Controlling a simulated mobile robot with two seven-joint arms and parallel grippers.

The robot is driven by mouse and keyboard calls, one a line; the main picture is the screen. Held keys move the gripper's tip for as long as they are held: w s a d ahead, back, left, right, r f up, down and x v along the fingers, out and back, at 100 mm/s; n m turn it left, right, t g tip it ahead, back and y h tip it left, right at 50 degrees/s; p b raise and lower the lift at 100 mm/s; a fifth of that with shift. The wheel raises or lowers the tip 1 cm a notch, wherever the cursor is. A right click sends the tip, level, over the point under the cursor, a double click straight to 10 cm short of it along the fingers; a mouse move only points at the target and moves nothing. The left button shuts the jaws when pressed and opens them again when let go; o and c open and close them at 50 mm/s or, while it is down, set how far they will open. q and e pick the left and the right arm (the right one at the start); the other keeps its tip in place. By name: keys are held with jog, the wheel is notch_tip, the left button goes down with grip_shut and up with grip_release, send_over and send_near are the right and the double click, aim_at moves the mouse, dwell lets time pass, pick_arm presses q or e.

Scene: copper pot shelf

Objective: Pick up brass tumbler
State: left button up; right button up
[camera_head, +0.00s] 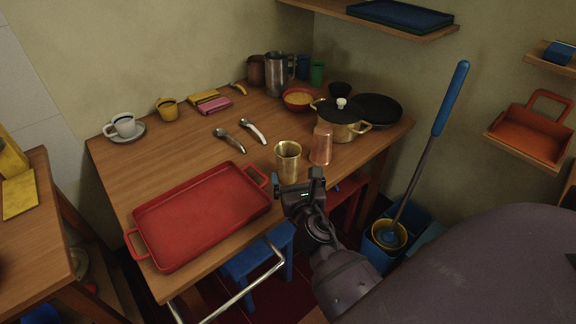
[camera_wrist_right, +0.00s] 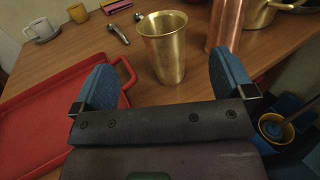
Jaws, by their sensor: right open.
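The brass tumbler (camera_head: 288,160) stands upright near the front edge of the wooden table, and in the right wrist view it is large (camera_wrist_right: 164,48). A copper vessel (camera_head: 321,146) stands just to its right and also shows in the right wrist view (camera_wrist_right: 224,24). My right gripper (camera_head: 298,184) is at the table's front edge, just short of the tumbler. In the right wrist view its blue-padded fingers (camera_wrist_right: 162,84) are spread apart with nothing between them, and the tumbler stands beyond the gap. My left gripper is not in view.
A red tray (camera_head: 204,212) lies left of the tumbler, its handle close to my right gripper. Two spoon-like utensils (camera_head: 254,131) lie behind. A lidded brass pot (camera_head: 341,122) stands behind the copper vessel. A blue-handled mop (camera_head: 430,140) leans right of the table.

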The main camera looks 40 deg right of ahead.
aim_at(291, 159)
jog(key=x, duration=0.9)
jog(key=shift+w+d+f+b, duration=0.2)
jog(key=shift+w+d+b, duration=0.05)
jog(key=shift+d+b, duration=0.05)
jog(key=c, duration=1.2)
jog(key=shift+r, duration=0.15)
jog(key=shift+c, duration=0.2)
